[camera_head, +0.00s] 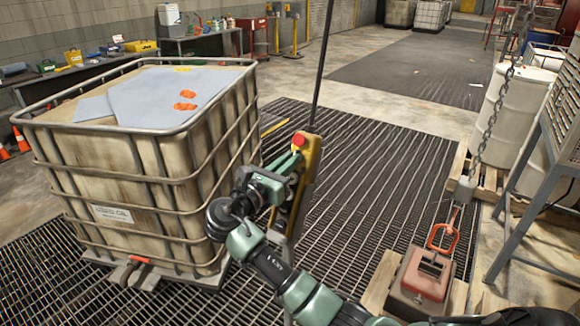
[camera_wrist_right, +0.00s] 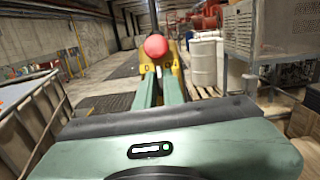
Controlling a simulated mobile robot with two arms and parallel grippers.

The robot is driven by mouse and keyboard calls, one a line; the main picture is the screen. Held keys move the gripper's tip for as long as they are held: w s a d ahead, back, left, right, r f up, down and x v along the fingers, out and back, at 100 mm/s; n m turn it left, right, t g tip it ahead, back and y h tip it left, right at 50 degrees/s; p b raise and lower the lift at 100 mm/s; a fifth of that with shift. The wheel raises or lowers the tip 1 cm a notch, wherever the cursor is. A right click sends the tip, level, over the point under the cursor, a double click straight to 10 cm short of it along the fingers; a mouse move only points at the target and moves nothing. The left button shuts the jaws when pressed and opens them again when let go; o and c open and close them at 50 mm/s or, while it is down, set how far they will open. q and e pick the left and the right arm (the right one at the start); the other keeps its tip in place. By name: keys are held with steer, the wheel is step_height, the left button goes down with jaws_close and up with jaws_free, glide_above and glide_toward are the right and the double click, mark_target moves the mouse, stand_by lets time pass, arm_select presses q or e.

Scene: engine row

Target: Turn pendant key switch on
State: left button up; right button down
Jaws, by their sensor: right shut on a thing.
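The yellow pendant (camera_head: 312,160) hangs upright on a dark cable beside the caged tank, with a red mushroom button (camera_head: 299,140) at its top. My right gripper (camera_head: 294,166) reaches the pendant's face just below that button. In the right wrist view, its two green fingers (camera_wrist_right: 158,88) point at the yellow pendant under the red button (camera_wrist_right: 155,46). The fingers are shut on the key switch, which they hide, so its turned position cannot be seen. My left gripper is not in view.
The caged tank (camera_head: 165,172) stands close left of my right arm. A chain with a hook (camera_head: 443,237) hangs above a red-topped block (camera_head: 426,275) at the right. White drums (camera_head: 512,115) stand on a pallet behind. The grating beyond the pendant is clear.

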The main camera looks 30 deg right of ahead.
steer(key=m+g+b, duration=0.1)
steer(key=m, duration=0.2)
steer(key=m+g+b, duration=0.2)
steer(key=m, duration=0.1)
steer(key=shift+w+a+f+m+h, duration=0.1)
steer(key=shift+w+m+h, duration=0.1)
steer(key=shift+m+h, duration=0.1)
steer(key=shift+m+g+b, duration=0.35)
steer(key=shift+m+g, duration=0.35)
steer(key=shift+m, duration=0.3)
steer(key=c, duration=1.5)
jaws_free()
